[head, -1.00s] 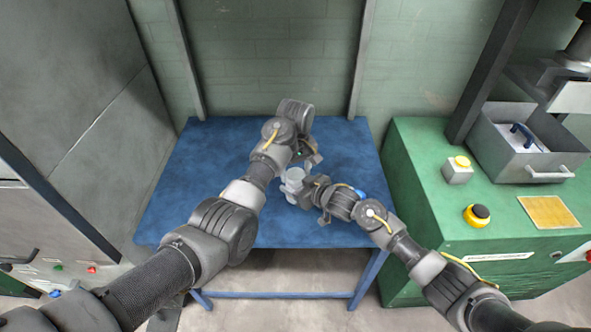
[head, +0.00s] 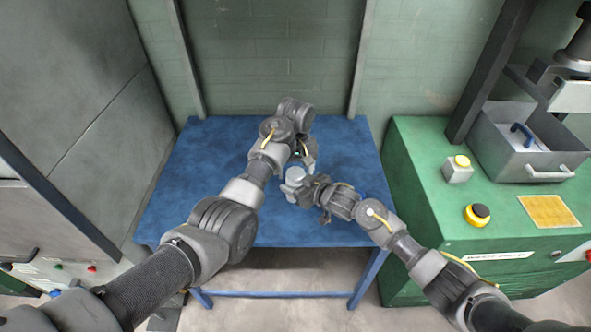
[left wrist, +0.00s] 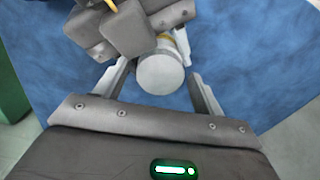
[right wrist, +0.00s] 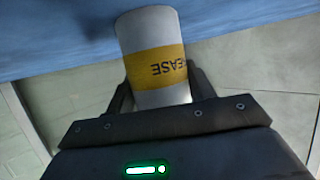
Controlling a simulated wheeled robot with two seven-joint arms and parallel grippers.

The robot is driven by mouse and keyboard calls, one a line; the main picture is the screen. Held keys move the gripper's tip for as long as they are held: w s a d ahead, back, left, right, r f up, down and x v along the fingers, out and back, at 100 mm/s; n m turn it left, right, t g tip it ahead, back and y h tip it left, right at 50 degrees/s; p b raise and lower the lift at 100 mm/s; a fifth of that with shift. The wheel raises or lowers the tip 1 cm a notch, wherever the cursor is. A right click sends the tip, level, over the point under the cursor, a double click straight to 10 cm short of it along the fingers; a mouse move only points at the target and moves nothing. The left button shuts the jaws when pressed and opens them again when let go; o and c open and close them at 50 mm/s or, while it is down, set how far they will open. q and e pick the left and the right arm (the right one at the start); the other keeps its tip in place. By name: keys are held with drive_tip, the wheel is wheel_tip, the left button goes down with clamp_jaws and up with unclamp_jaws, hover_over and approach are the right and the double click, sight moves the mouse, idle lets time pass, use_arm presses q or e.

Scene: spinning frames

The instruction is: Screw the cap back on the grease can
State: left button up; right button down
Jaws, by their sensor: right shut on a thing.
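The grease can (right wrist: 152,65) is a white cylinder with a yellow band, and its lettering is upside down in the right wrist view. My right gripper (head: 305,188) is shut on its side and holds it over the blue table. A round white top (left wrist: 160,74) faces the left wrist camera; it also shows in the head view (head: 294,172). I cannot tell whether this is the cap or the can's bare end. My left gripper (left wrist: 160,88) is open, with one finger on each side of the white top and gaps visible. No separate cap is seen.
The blue table (head: 190,190) is otherwise clear. At right, a green cabinet (head: 420,190) carries an open grey metal bin (head: 535,172), a box with a yellow button (head: 457,170) and a yellow-black button (head: 477,213). A wall stands behind the table.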

use_arm(q)
drive_tip(key=shift+r, duration=2.25)
drive_tip(key=o, duration=0.6)
use_arm(e)
drive_tip(key=shift+c, duration=2.3)
unclamp_jaws()
use_arm(q)
drive_tip(key=shift+f+b, duration=0.3)
use_arm(e)
drive_tip(key=v, duration=1.1)
drive_tip(key=shift+a+f, duration=0.1)
